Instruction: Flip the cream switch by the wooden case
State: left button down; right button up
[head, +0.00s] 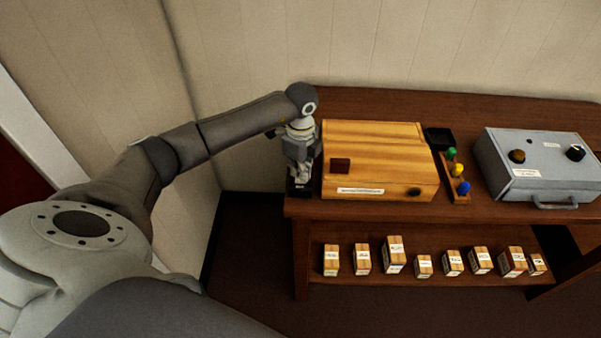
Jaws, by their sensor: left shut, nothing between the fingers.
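The wooden case (375,152) stands on the left part of the dark wooden table, with a dark red square and a white label on its front. My left gripper (299,178) points down just left of the case, at the table's left end. Its fingers are shut with nothing between them. A small dark base (297,189) with a pale label shows right below the fingertips. I cannot make out the cream switch; my gripper covers most of that spot. Whether the fingers touch anything there I cannot tell. My right gripper is not in view.
Right of the case are a black tray (438,138) and a wooden strip with green, yellow and blue knobs (457,170). A grey box (530,165) with dials and a handle stands further right. Several small labelled blocks sit on the lower shelf (440,290).

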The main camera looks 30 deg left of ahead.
pick_arm(q)
jog(key=shift+r+p, duration=1.95)
jog(key=shift+r, duration=1)
